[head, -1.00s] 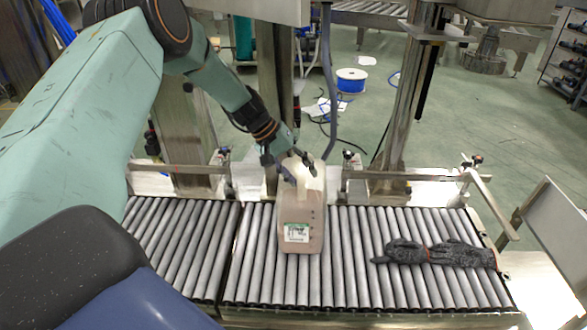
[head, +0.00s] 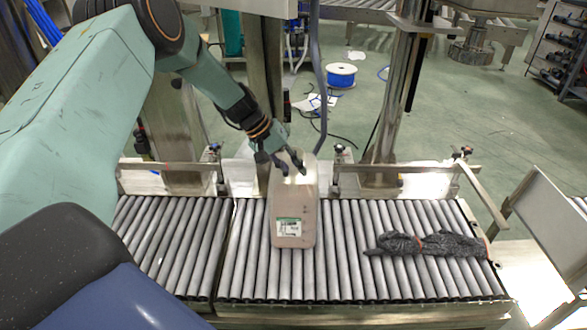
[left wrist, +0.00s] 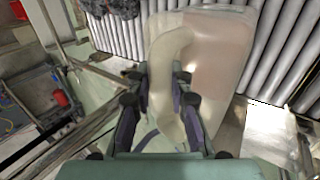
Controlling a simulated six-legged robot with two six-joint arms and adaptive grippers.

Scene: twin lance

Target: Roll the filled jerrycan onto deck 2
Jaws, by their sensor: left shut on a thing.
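The filled jerrycan (head: 293,218) is a translucent, pinkish container with a white and green label. It stands upright on the right-hand roller section (head: 345,270), a little right of the seam with the left-hand section. My left gripper (head: 290,166) reaches down to its top and is shut on the handle. In the left wrist view, the fingers (left wrist: 160,105) sit on either side of the pale handle, with the jerrycan body (left wrist: 215,55) beyond. I cannot tell which section is deck 2. My right gripper is out of view.
Dark grey gloves (head: 428,246) lie on the rollers right of the jerrycan. A metal guide rail (head: 165,166) and steel posts stand behind the rollers. The left-hand roller section (head: 165,245) is clear. A blue-and-white spool (head: 341,75) stands on the floor behind.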

